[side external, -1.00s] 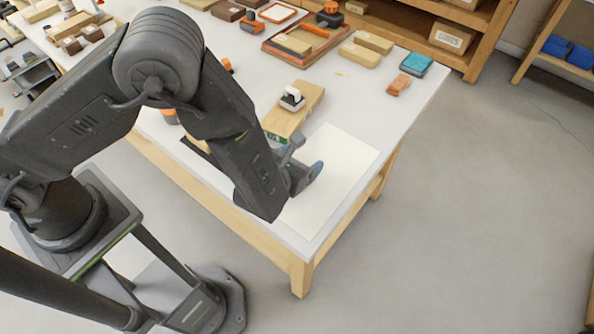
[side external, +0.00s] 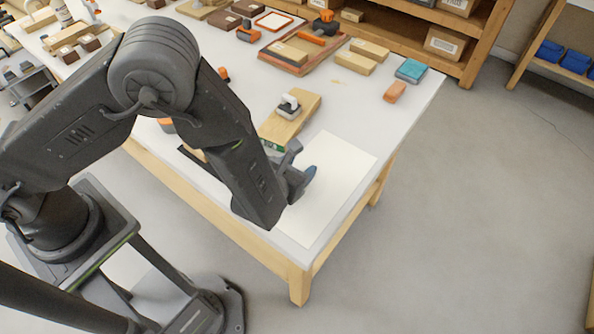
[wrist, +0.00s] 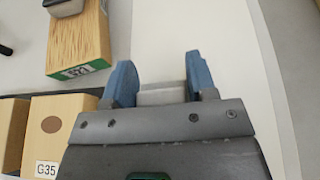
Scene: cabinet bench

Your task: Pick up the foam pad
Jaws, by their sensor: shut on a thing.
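My gripper (wrist: 160,76) has two blue fingers. They are shut on a pale grey block, seemingly the foam pad (wrist: 162,94), which shows between them in the wrist view. In the side view my gripper (side external: 299,180) is over the white sheet (side external: 340,180) near the table's front corner. The pad cannot be made out there. Whether the pad touches the sheet or is clear of it, I cannot tell.
A wooden block with a green end (side external: 297,117) lies just behind my gripper, with a grey-and-white item (side external: 289,107) on it. A wooden block marked G35 (wrist: 50,118) is close on the left. The sheet's right part is clear.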

